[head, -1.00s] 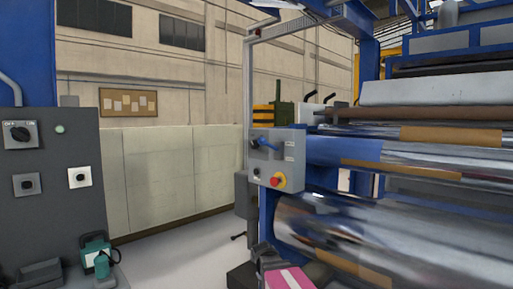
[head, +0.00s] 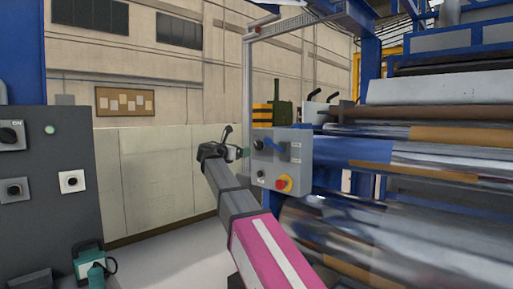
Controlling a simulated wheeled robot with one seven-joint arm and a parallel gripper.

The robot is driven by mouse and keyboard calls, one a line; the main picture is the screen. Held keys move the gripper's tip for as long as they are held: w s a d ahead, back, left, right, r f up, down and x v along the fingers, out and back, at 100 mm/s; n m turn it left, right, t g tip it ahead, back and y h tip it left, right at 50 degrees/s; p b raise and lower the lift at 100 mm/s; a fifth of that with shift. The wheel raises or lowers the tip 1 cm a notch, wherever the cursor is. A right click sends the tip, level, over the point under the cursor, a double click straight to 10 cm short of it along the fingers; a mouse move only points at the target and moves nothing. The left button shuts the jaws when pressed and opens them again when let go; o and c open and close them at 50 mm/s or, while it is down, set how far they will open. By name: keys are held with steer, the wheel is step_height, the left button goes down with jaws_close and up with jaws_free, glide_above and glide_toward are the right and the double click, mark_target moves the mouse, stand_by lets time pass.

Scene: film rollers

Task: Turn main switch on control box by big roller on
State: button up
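The grey control box (head: 299,165) hangs beside the big shiny roller (head: 390,235), in the middle of the head view. Its front carries a blue handle (head: 275,149) near the top, with a small dark knob at its left, and a red button (head: 284,183) on yellow below. I cannot read the switch labels. My gripper (head: 236,141) is at the left edge of the box, at about the height of the blue handle. Its fingers look spread, with nothing seen between them. I cannot tell whether a finger touches the box.
A dark grey cabinet (head: 60,215) with a knob and buttons stands at the left. A teal device (head: 93,263) sits low beside it. The roller machine fills the right side. Pale panels (head: 160,180) line the wall behind, and bare floor shows between.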

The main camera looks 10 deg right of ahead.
mark_target(257, 145)
steer(key=x, duration=0.3)
steer(key=r+x, duration=0.1)
steer(key=x, duration=0.6)
steer(key=shift+w+d+r, duration=0.15)
steer(key=shift+w+d, duration=0.05)
steer(key=c, duration=0.9)
